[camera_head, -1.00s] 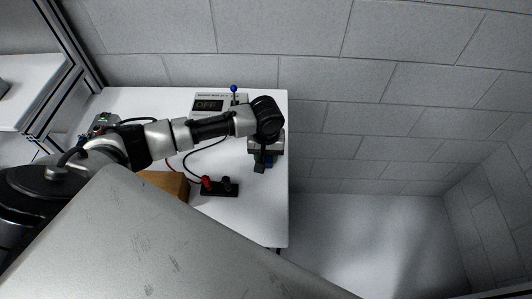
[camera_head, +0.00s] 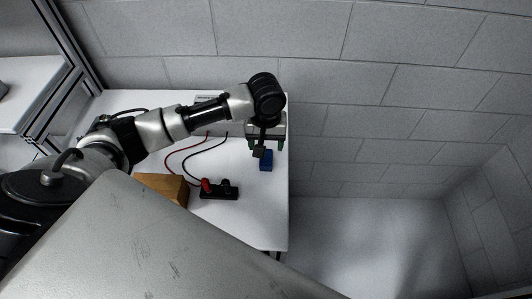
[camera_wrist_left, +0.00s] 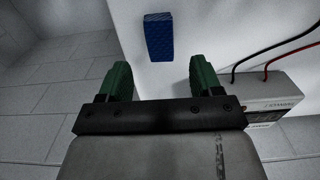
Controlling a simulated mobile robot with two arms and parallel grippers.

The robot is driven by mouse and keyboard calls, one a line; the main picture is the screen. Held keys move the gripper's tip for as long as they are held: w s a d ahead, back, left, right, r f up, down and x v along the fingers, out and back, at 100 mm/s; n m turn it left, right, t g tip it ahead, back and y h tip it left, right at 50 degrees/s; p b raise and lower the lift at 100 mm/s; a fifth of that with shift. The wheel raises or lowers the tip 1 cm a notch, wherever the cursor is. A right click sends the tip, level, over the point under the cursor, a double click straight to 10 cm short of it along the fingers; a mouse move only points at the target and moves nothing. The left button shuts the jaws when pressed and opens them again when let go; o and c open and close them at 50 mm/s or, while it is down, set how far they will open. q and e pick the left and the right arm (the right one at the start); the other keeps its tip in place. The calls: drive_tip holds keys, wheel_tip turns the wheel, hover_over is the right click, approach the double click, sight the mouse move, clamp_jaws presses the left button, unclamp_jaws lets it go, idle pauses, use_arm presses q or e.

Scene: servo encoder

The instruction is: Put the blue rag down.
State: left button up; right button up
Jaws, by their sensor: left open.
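The blue rag (camera_head: 266,160) is a small blue block-like shape lying on the white table near its right edge. It also shows in the left wrist view (camera_wrist_left: 159,36), at the top, beyond the fingertips and apart from them. My left gripper (camera_head: 265,144) is above the table on the wall side of the rag. In the left wrist view its two green fingers (camera_wrist_left: 160,74) are spread wide with nothing between them. My right gripper is not in view.
The white table (camera_head: 240,222) holds a black block with red and black terminals (camera_head: 220,190) and a brown box (camera_head: 163,187). Red and black cables (camera_head: 190,152) cross it. A box with a display (camera_wrist_left: 262,112) stands beside my left gripper. A brick wall (camera_head: 400,110) is behind.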

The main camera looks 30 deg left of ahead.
sight(266, 158)
use_arm(q)
wheel_tip(266, 158, up, 5)
drive_tip(key=shift+s+f, duration=0.1)
idle(0.7)
